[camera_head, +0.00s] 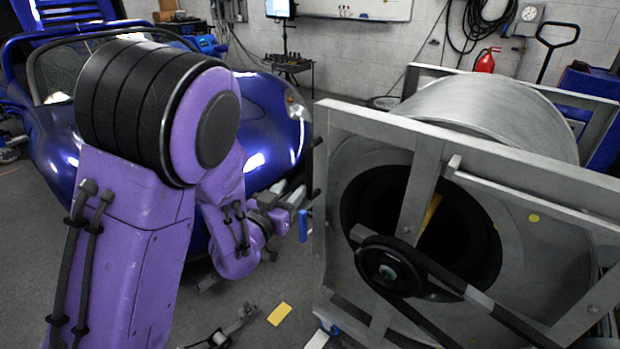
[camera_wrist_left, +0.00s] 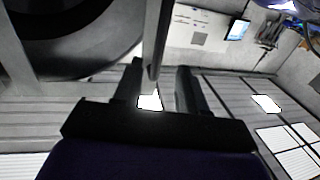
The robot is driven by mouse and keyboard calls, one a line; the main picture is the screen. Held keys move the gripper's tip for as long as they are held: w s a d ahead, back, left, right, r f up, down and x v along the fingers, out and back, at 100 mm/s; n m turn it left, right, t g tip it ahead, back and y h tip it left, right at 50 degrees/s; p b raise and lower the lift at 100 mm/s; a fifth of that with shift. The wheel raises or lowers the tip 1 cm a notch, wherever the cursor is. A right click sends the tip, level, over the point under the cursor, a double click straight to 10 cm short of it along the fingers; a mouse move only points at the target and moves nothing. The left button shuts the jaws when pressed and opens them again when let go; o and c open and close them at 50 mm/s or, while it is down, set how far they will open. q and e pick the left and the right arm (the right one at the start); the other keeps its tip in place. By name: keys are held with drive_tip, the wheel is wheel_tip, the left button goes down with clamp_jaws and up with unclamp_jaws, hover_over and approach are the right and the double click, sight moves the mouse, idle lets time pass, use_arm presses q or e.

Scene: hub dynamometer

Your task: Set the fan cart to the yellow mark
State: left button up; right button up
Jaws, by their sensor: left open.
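The fan cart (camera_head: 345,215) is a large grey metal frame with a round drum and a dark fan opening, filling the right of the head view. In the left wrist view its dark opening and grey ring (camera_wrist_left: 105,60) show at upper left. The yellow mark (camera_head: 279,314) is a small flat patch on the floor, left of the cart's near lower corner. My left gripper (camera_head: 312,168) is at the cart's left edge. It is open, and in the wrist view a grey upright bar (camera_wrist_left: 155,45) appears between its fingers (camera_wrist_left: 160,88); contact cannot be told.
A blue car (camera_head: 265,120) stands behind my left arm. A white strip (camera_head: 317,340) lies on the floor by the cart's blue caster (camera_head: 328,328). A small metal piece (camera_head: 225,330) is left of the mark. A red extinguisher (camera_head: 486,61) is at the back wall.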

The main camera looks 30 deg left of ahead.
sight(308, 173)
use_arm(q)
drive_tip(key=w, duration=0.6)
drive_tip(key=w+a+p, duration=0.1)
drive_tip(key=w, duration=0.3)
drive_tip(key=shift+w+a+f, duration=0.1)
drive_tip(key=shift+c, duration=0.3)
clamp_jaws()
